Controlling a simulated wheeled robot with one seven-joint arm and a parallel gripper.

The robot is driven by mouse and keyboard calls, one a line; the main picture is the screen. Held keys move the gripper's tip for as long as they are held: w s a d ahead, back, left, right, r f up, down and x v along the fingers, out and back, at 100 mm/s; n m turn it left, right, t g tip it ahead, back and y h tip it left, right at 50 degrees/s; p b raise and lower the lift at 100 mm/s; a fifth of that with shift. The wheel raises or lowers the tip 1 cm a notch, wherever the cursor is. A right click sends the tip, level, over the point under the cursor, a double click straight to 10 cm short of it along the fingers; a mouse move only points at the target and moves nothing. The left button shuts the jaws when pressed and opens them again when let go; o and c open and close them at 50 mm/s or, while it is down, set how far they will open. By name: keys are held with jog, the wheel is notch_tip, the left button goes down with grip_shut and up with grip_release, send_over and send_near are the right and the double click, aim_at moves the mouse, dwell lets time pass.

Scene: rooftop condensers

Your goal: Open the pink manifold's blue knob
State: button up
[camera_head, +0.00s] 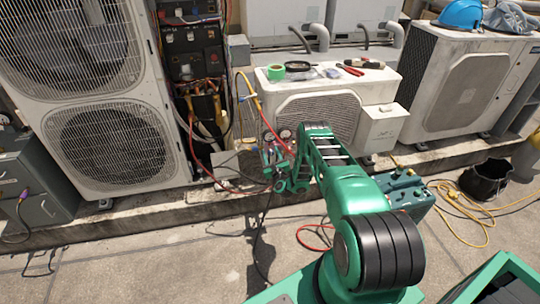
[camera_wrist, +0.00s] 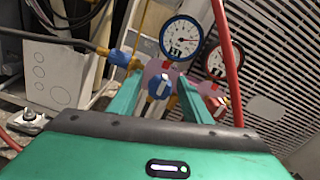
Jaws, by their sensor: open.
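The pink manifold (camera_wrist: 152,69) is in the upper middle of the wrist view, with a red-rimmed gauge and a blue-rimmed gauge (camera_wrist: 181,38) above it. Its blue knob (camera_wrist: 158,86) faces the camera, between the green fingers of my gripper (camera_wrist: 160,92). The fingers are open, one on each side of the knob; I cannot tell whether either touches it. A second blue part (camera_wrist: 122,58) is at the manifold's left end, where a dark hose joins. In the head view, my gripper (camera_head: 277,166) largely hides the manifold.
A white condenser (camera_head: 320,100) is behind the manifold, with tape and tools on top. A tall condenser (camera_head: 105,140) is to the left. A red hose (camera_wrist: 229,60) runs close by the right finger.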

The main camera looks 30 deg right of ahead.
jog(key=shift+w, duration=0.1)
jog(key=c, duration=1)
jog(key=shift+c, duration=0.2)
